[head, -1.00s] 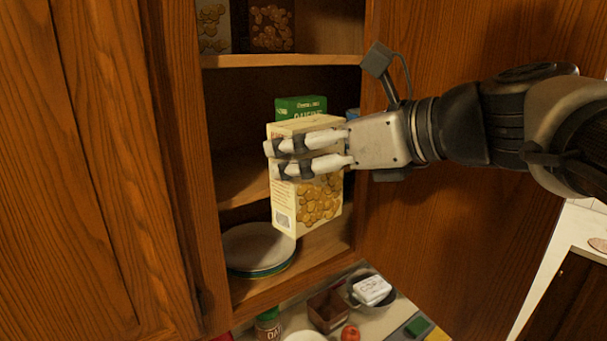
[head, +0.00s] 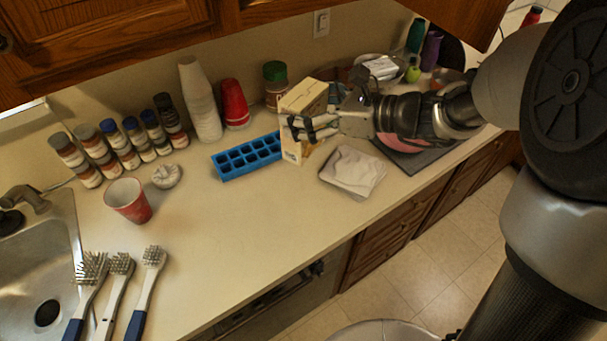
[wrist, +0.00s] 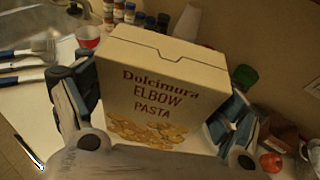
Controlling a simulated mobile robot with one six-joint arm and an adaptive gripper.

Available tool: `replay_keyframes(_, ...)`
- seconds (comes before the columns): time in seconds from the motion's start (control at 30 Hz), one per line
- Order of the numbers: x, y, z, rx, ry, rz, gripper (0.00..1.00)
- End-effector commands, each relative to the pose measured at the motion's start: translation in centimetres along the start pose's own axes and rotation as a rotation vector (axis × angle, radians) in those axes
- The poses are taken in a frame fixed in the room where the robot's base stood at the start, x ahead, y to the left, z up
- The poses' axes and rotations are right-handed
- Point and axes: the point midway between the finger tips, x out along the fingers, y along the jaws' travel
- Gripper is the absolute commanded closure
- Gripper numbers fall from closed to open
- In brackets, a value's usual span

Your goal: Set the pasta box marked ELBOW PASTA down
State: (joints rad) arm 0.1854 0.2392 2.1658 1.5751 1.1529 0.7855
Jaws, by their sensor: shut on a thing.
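The cream pasta box (head: 304,98) is upright at the counter, right of the blue ice tray. In the wrist view its face (wrist: 160,92) reads Dolcimura ELBOW PASTA, with pasta pieces pictured below. My gripper (head: 298,127) is shut on the box, with fingers on both sides of it. In the wrist view the fingers (wrist: 155,108) flank the box left and right. The box's lower end is near the counter (head: 235,215); I cannot tell whether it touches.
The blue ice tray (head: 247,156) lies close at the box's left. A folded cloth (head: 353,170) lies to its right. A green-lidded jar (head: 275,85), red cups (head: 234,103) and white cups (head: 200,98) stand behind. The counter's front middle is clear.

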Motion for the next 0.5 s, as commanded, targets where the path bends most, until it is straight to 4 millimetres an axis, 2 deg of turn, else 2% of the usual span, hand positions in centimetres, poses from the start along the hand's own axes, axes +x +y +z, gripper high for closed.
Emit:
replay_keyframes(0.03,0.3,0.0,-1.1,0.0,-0.004,0.0,0.55)
replay_keyframes(0.27,1.2,0.1,-4.0,-0.001,-0.005,0.001,0.55)
replay_keyframes(0.5,3.1,0.1,-9.9,0.001,-0.004,0.002,0.55)
